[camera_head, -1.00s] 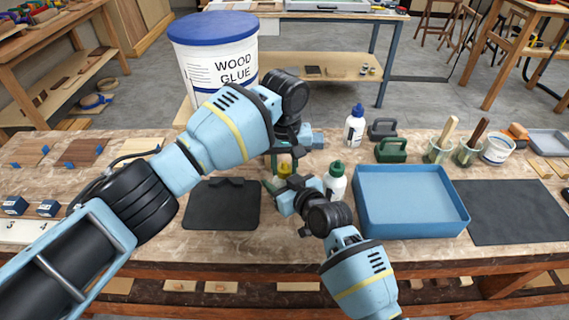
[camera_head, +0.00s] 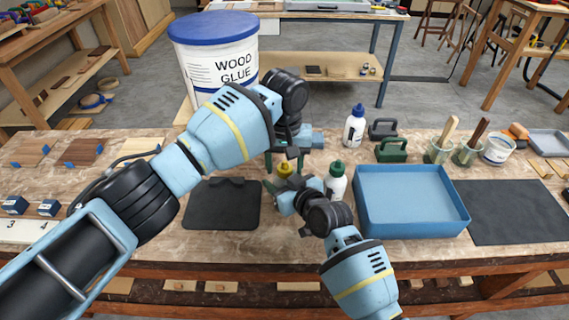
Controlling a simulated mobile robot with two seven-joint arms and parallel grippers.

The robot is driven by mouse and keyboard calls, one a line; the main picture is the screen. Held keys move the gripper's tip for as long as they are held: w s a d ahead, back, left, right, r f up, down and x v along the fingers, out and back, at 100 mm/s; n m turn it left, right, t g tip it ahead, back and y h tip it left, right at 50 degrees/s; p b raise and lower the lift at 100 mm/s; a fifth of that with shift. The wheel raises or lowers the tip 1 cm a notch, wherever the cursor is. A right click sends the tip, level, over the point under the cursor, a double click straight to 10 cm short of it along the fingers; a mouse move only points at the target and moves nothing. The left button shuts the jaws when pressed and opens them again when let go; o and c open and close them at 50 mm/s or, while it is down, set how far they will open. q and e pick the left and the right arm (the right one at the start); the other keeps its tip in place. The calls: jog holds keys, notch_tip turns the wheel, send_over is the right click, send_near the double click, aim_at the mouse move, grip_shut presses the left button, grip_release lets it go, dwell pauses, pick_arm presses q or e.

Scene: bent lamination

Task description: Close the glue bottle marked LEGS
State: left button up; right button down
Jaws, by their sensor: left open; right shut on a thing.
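A bottle with a yellow cap (camera_head: 285,169) stands in the middle of the bench, mostly hidden by my grippers. My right gripper (camera_head: 276,190) is shut on this bottle, low down from the front right. My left gripper (camera_head: 285,158) is open just above and around the yellow cap; its contact with the cap cannot be told. A white bottle with a green cap (camera_head: 336,186) stands just right of my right gripper. A white bottle with a blue cap (camera_head: 354,128) stands farther back. No bottle label can be read, so which one says LEGS cannot be told.
A blue tray (camera_head: 410,232) lies right of the bottles, with a dark mat (camera_head: 510,212) beyond it. A black board (camera_head: 220,207) lies to the left. Green (camera_head: 391,150) and dark (camera_head: 382,128) clamp-like blocks and brush jars (camera_head: 440,152) stand behind the tray.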

pick_arm(q)
jog(key=shift+r, duration=2.2)
jog(key=shift+c, duration=0.2)
notch_tip(320, 180, up, 2)
jog(key=n, duration=0.6)
jog(key=r+n, duration=0.1)
jog(key=n, duration=0.2)
jog(key=shift+r+n, duration=0.25)
jog(key=shift+n, duration=0.15)
jog(key=shift+f, duration=0.1)
jog(key=shift+f, duration=3.95)
